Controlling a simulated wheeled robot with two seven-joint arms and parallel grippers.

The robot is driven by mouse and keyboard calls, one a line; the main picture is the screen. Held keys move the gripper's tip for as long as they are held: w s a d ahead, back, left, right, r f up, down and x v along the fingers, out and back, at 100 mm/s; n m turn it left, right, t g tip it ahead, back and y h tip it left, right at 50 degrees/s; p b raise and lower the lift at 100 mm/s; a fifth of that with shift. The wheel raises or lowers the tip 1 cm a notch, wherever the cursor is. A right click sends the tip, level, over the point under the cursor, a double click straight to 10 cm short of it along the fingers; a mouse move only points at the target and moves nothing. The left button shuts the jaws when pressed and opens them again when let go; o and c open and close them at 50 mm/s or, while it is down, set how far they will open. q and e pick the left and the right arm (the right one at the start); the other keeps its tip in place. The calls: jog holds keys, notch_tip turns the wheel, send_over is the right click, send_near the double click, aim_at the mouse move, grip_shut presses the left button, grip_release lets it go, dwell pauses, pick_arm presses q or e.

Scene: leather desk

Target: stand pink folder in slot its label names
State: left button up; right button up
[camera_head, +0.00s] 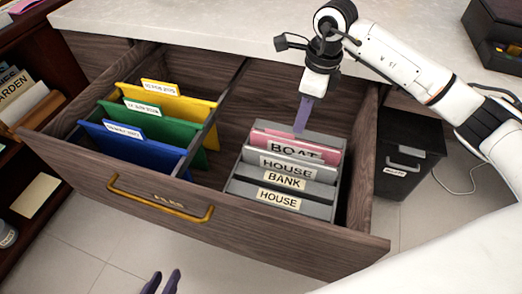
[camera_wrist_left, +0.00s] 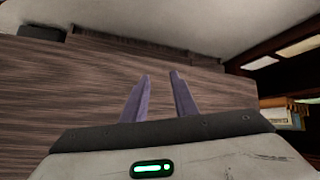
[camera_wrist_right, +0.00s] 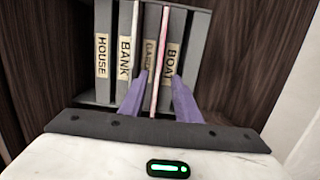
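The pink folder (camera_head: 312,153) stands near the back of a grey slotted rack (camera_head: 240,187) in the open drawer. Large BOAT lettering shows there. In the right wrist view the pink folder (camera_wrist_right: 162,65) is a thin edge between the partly covered GARD… label and the BOAT label. My right gripper (camera_head: 301,128) points down at the folder's top; its fingers (camera_wrist_right: 159,75) are apart, one on each side of the folder's line. Contact cannot be told. My left gripper (camera_head: 161,284) is open and empty, low in front of the drawer; its fingers (camera_wrist_left: 159,78) face the wooden drawer front.
A whitish folder lettered HOUSE (camera_head: 300,168) stands in front of the pink one. Nearer slots carry BANK (camera_head: 283,180) and HOUSE (camera_head: 278,199) labels. Yellow, green (camera_head: 165,127) and blue folders fill the drawer's left part. The drawer walls (camera_head: 364,150) stand close around the rack.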

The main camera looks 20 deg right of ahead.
aim_at(296, 140)
jog(key=f, duration=0.4)
jog(key=shift+w+a+f+b, duration=0.1)
jog(key=shift+a+f+b, duration=0.25)
jog(key=shift+b, duration=0.05)
notch_tip(296, 140, down, 5)
jog(key=shift+f+b, duration=0.2)
jog(key=shift+b, duration=0.45)
jog(key=shift+r, duration=0.1)
grip_shut()
dwell(0.5)
